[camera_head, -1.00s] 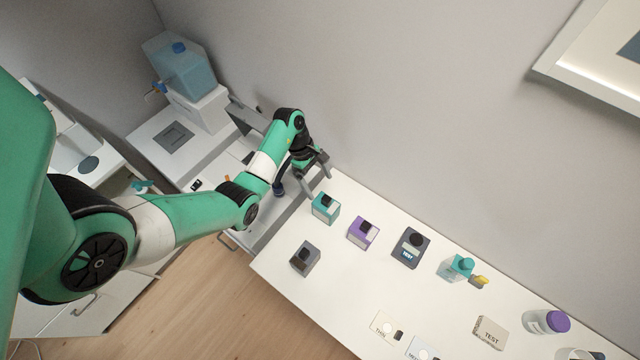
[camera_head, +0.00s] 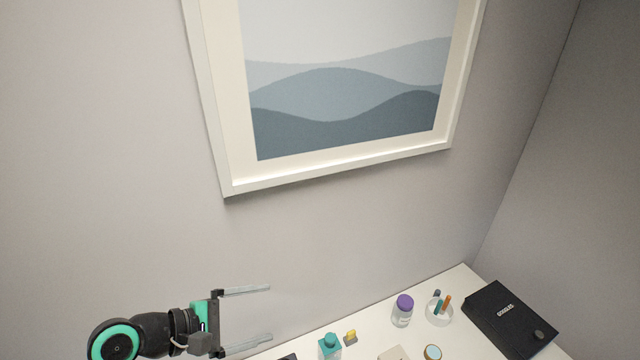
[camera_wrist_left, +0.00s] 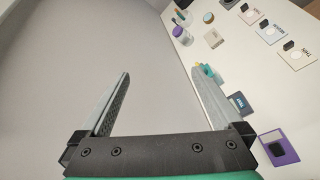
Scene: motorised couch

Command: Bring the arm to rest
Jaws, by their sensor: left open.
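My left gripper (camera_head: 256,317) is in the lower left of the head view, with its two fingers spread apart and pointing right. Nothing is between the fingers. It also shows in the left wrist view (camera_wrist_left: 160,82), open and empty, with plain wall between and beyond the fingers. The white table (camera_wrist_left: 228,55) with small items lies to the right of the fingers there. The gripper appears to be raised near the wall, clear of the items. My right gripper is in neither view.
The table holds a teal bottle (camera_head: 330,346), a purple-capped jar (camera_head: 402,310), a clear cup with sticks (camera_head: 439,311) and a black box (camera_head: 511,320). A purple box (camera_wrist_left: 278,148) is near the right finger in the wrist view. A framed picture (camera_head: 340,168) hangs above.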

